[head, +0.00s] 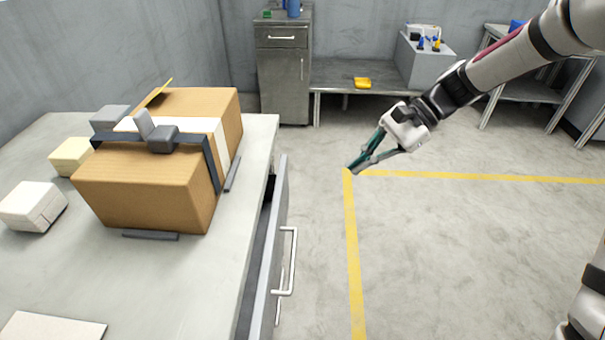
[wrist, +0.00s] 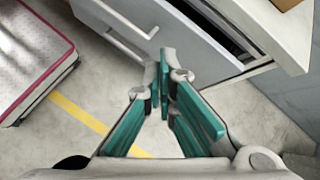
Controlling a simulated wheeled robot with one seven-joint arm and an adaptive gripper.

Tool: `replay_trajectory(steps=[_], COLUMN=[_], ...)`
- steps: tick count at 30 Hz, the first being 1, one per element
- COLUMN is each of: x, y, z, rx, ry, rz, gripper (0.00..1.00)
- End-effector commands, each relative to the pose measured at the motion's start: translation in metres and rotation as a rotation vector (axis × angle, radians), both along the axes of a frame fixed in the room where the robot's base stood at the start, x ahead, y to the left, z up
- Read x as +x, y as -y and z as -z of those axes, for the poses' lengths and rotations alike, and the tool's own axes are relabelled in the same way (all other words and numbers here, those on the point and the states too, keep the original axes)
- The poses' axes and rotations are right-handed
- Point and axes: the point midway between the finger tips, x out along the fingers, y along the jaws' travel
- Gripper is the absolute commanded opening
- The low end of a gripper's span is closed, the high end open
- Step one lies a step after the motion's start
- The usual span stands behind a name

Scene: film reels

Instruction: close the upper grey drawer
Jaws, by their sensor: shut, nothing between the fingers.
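The upper grey drawer (head: 280,200) sticks out part way from under the grey worktop, with a dark gap behind its front panel. Its pale bar handle (head: 291,262) faces right, and a second bar shows below it. In the wrist view the drawer front (wrist: 200,52) is ahead of the fingers, with the dark gap along its upper right side. My gripper (head: 354,169) is shut and empty, with teal finger pads. It hangs in free air to the right of the drawer, apart from it. In the wrist view the fingertips (wrist: 165,62) overlap the drawer front, but no contact is clear.
A taped cardboard box (head: 145,195) and small blocks (head: 33,206) stand on the worktop (head: 120,275). A grey cabinet (head: 284,75) and a low bench (head: 375,78) line the back. The floor with yellow lines (head: 352,255) right of the drawer is clear.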

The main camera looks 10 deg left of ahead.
Motion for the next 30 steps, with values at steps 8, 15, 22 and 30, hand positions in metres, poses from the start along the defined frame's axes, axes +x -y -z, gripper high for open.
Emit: replay_trajectory(steps=[8,15,22,30], x=[0.067,0.114,0.131,0.130], y=[-0.013,-0.009,-0.003,-0.031], z=[0.093,0.151,0.171,0.172], rx=[0.286,0.518,0.617,0.620], ry=[-0.259,-0.446,-0.520,-0.524], rz=[0.201,0.358,0.420,0.421], gripper=[0.00,0.00,0.00,0.00])
